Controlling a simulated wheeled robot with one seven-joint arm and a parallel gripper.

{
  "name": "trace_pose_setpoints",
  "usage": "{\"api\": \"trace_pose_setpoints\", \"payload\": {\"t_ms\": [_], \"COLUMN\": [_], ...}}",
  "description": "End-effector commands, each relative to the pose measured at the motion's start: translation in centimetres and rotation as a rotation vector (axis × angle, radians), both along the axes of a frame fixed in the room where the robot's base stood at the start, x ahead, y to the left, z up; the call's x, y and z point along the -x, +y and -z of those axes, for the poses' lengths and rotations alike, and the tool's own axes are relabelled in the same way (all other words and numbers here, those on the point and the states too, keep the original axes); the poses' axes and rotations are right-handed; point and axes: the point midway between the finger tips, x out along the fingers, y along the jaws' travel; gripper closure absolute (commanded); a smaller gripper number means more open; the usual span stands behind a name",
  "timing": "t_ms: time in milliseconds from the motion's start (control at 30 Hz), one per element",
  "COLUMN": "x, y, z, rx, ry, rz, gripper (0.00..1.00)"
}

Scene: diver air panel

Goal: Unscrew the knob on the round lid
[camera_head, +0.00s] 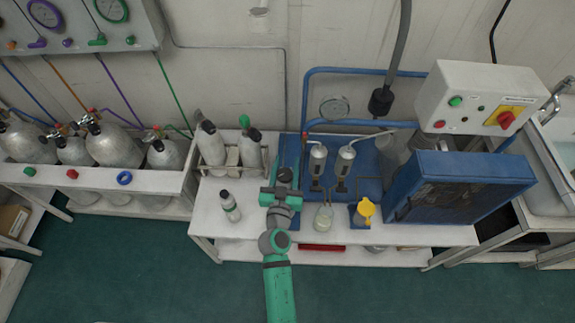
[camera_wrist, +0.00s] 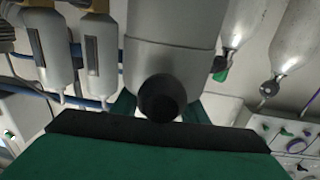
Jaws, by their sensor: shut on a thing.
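In the wrist view, a grey canister (camera_wrist: 170,50) with a rounded end fills the upper middle. A black round knob (camera_wrist: 160,97) sticks out of that end. My gripper (camera_wrist: 160,108) is shut on the knob; its green fingers lie on either side, partly hidden behind the knob and the canister. In the head view, my green gripper (camera_head: 283,187) is over the white bench, at the left edge of the blue compressor unit. The knob is hidden there by my gripper, and I cannot make out the lid clearly.
Two silver filter cylinders (camera_head: 318,157) stand just right of my gripper. A glass beaker (camera_head: 323,218) and a yellow-topped jar (camera_head: 365,211) are to the front right. A small bottle (camera_head: 230,206) and racked cylinders (camera_head: 250,150) stand left. A blue cabinet (camera_head: 460,190) blocks the right.

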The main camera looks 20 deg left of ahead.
Motion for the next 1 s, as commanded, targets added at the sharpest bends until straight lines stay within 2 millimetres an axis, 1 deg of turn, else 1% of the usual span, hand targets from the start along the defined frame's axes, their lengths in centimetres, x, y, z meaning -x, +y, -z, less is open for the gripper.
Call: {"api": "trace_pose_setpoints", "payload": {"t_ms": [1000], "x": [0.3], "y": [1.1], "z": [0.1], "rx": [0.005], "ry": [0.002], "rz": [-0.282], "gripper": [0.83]}}
